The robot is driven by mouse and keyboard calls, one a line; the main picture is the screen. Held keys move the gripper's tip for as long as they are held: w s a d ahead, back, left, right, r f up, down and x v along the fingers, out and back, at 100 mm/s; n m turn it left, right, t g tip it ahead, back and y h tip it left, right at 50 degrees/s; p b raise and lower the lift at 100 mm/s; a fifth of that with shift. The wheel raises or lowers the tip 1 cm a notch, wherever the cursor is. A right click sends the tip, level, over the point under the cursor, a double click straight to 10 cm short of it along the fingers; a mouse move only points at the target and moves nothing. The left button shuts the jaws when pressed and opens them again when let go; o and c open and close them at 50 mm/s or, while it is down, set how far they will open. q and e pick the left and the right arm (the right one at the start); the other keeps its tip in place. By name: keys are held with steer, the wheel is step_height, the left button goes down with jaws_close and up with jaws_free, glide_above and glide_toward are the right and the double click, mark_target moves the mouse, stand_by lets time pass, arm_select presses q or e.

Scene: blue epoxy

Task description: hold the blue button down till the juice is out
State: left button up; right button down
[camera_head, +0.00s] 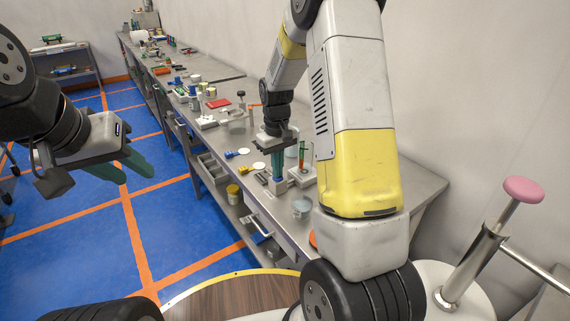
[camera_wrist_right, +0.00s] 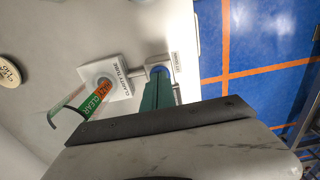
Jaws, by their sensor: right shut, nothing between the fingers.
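The blue button (camera_wrist_right: 153,72) shows in the right wrist view as a blue rim on a small white labelled base (camera_wrist_right: 174,62). My right gripper (camera_wrist_right: 161,76) is shut and empty, its teal fingertips over the button and hiding most of it. I cannot tell how far it is pressed. In the head view my right gripper (camera_head: 277,175) points down onto the base (camera_head: 279,187). A clear tube (camera_wrist_right: 92,103) with an orange and green "CLEAR" band stands in a white "CLARITY TUBE" block (camera_wrist_right: 121,78). My left gripper (camera_head: 132,172) is open and empty over the floor.
The long grey bench (camera_head: 238,150) holds a red pad (camera_head: 219,103), several jars and small tools further back. A white disc (camera_head: 258,166) and blue and yellow clips lie near the right gripper. A small clear cup (camera_head: 301,207) stands nearer me. The blue floor is free at the left.

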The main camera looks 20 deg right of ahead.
step_height(320, 180, up, 8)
stand_by(1.0)
steer(key=shift+r, duration=0.2)
steer(key=s+r+m+t+y, duration=0.1)
steer(key=s+r+m+t, duration=0.15)
steer(key=s+r, duration=0.95)
steer(key=s+a+r+t+y, duration=0.1)
steer(key=s+a+r+t, duration=0.1)
steer(key=s, duration=1)
steer(key=shift+s+m+t, duration=0.15)
steer(key=shift+m+t, duration=0.3)
steer(key=shift+t, duration=0.4)
